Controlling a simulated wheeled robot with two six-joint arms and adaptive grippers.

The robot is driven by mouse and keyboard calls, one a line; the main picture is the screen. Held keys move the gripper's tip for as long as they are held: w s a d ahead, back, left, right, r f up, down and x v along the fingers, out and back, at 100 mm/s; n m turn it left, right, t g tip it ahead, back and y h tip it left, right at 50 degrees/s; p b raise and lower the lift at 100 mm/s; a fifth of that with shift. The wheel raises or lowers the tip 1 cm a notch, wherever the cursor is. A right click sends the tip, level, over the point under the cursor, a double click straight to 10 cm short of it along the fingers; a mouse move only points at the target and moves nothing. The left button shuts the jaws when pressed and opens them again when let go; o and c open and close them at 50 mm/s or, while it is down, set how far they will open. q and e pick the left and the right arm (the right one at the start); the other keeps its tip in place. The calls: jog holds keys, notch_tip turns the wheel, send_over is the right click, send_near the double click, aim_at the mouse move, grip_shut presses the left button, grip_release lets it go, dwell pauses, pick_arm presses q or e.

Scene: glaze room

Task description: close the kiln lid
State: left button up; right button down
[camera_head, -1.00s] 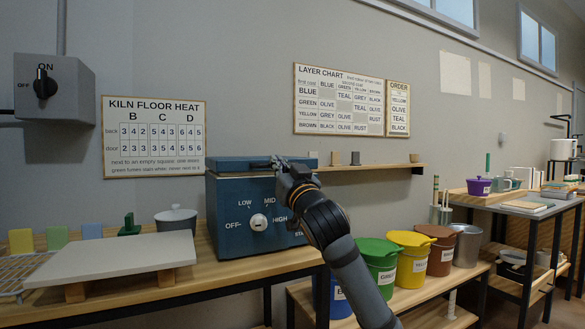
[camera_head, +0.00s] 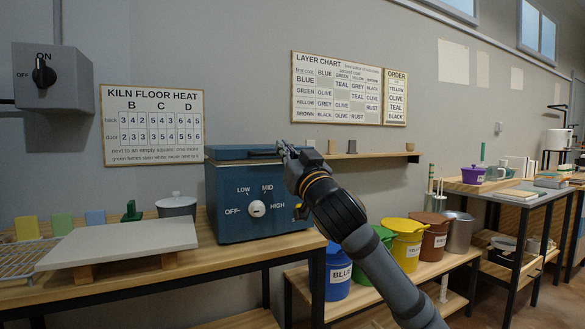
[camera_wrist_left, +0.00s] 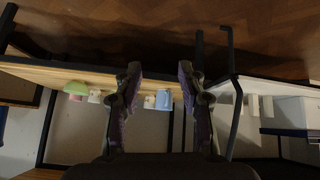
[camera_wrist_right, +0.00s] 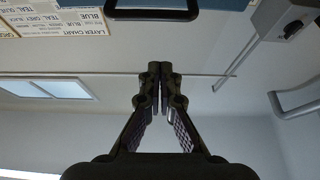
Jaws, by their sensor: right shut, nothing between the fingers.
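The kiln (camera_head: 229,205) is a blue box with a dial on its front, standing on the wooden table left of centre. Its blue lid (camera_head: 228,152) lies flat along the top, down on the body or nearly so; I cannot tell if a thin gap remains. A dark handle shows on the lid's front, and a dark handle on a blue edge (camera_wrist_right: 155,14) shows at the top of the right wrist view. My right gripper (camera_head: 282,147) is shut and empty at the lid's right front. My left gripper (camera_wrist_left: 160,78) is open and empty, outside the head view.
A pale board (camera_head: 125,243) on wooden blocks and a grey lidded pot (camera_head: 177,206) stand left of the kiln. A wall shelf (camera_head: 375,157) with small blocks runs behind my right arm. Several coloured buckets stand on a low bench at right.

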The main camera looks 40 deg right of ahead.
pick_arm(q)
jog(key=w+r+t+b, duration=0.1)
jog(key=w+r+t, duration=0.3)
jog(key=w+r, duration=0.3)
jog(key=w+r+t+b, duration=0.1)
jog(key=r+t, duration=0.5)
jog(key=r, duration=0.6)
jog(key=w+a+r+t+b, duration=0.1)
jog(key=r+t, duration=0.5)
jog(key=r, duration=0.7)
jog(key=shift+w+r+m+b, duration=0.15)
jog(key=shift+w+m+b, duration=0.2)
jog(key=shift+w, duration=0.55)
pick_arm(e)
jog(key=v, duration=0.4)
jog(key=shift+s+f, duration=0.1)
jog(key=shift+f, duration=0.1)
